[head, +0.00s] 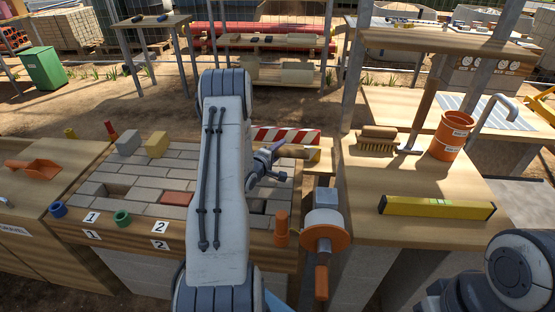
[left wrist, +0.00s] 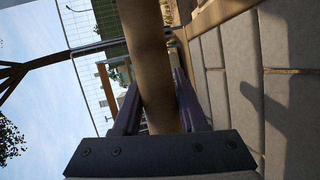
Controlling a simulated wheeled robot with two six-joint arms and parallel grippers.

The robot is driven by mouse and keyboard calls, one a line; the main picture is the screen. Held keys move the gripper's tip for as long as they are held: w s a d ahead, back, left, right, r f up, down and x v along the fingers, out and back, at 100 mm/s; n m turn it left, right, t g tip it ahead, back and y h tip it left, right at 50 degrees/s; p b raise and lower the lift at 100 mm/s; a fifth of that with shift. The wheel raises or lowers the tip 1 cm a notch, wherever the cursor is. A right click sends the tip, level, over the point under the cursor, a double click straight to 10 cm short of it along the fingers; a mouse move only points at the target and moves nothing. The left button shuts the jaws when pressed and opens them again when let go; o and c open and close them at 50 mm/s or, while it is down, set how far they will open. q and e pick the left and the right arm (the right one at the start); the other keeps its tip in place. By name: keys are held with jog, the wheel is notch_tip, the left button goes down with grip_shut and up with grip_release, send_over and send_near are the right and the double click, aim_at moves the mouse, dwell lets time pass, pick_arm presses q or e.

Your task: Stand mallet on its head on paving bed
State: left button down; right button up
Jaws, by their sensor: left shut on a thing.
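My left gripper (head: 268,166) is shut on the mallet's handle (head: 291,151), above the right part of the paving bed (head: 140,184). The handle is a tan wooden cylinder and lies roughly level in the head view, pointing right. In the left wrist view the handle (left wrist: 148,60) runs between the two dark fingers (left wrist: 158,108). The mallet's head cannot be made out in either view. The bed's grey blocks (left wrist: 236,70) show at the right of the left wrist view, with a shadow on them. My right gripper is out of the frame.
An orange crank wheel (head: 326,238) is right of the bed. The right bench holds a brush (head: 377,139), a yellow level (head: 437,207) and an orange bucket (head: 451,136).

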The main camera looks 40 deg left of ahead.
pick_arm(q)
jog(key=shift+w+a+f, duration=0.25)
jog(key=shift+w+a, duration=0.05)
jog(key=shift+a, duration=0.3)
jog(key=shift+f, duration=1.95)
jog(key=shift+b, duration=0.3)
jog(key=c, duration=0.8)
grip_release()
jog(key=shift+f, duration=0.2)
jog(key=shift+o, duration=0.3)
jog(key=shift+r, duration=0.1)
jog(key=v, duration=1.2)
jog(key=shift+p, duration=0.35)
